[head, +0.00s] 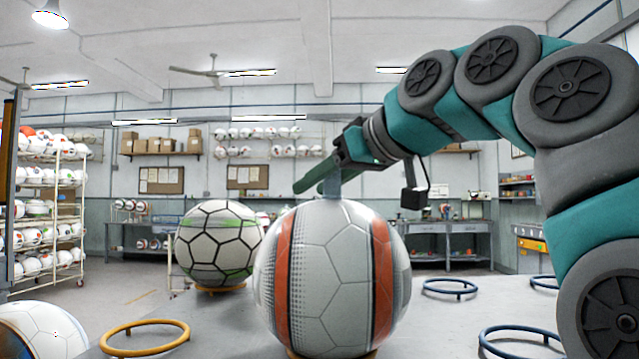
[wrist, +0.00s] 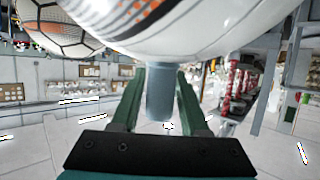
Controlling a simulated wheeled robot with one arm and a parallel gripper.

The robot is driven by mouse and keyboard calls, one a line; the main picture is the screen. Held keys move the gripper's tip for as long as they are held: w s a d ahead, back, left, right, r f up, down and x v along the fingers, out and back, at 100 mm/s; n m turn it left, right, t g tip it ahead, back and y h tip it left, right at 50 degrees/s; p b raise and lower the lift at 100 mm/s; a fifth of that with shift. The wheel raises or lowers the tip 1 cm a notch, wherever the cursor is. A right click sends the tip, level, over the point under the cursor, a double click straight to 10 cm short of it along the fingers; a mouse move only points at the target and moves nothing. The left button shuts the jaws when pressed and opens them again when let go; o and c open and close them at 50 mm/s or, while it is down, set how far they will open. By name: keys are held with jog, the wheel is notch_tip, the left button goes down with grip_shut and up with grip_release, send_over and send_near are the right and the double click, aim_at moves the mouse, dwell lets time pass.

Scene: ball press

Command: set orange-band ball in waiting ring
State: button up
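The orange-band ball (head: 333,270), white with two orange bands, stands in the front middle of the table (head: 232,330) in the head view. A grey-blue stem (head: 332,187) rises from its top. My gripper (head: 317,178) reaches in from the right at the stem's height. In the wrist view, the ball (wrist: 185,25) fills the top and the stem (wrist: 160,95) lies between my two green fingers (wrist: 160,92). The fingers run close along both sides of the stem; whether they press on it cannot be told. A yellow ring (head: 290,353) shows under the ball, mostly hidden.
A black-lined white ball (head: 218,243) stands in a yellow ring behind left. An empty yellow ring (head: 145,337) is at front left. Blue rings (head: 450,287), (head: 520,342) are empty on the right. Another ball (head: 42,332) is at the lower left corner.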

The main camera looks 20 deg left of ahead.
jog(key=shift+o, duration=1.1)
jog(key=shift+r, duration=0.25)
jog(key=shift+s+d+r+p, duration=0.1)
jog(key=shift+d+p, duration=0.05)
jog(key=shift+p, duration=0.15)
jog(key=p+v, duration=0.1)
jog(key=v, duration=1)
jog(key=shift+s+d, duration=0.2)
jog(key=shift+d, duration=0.05)
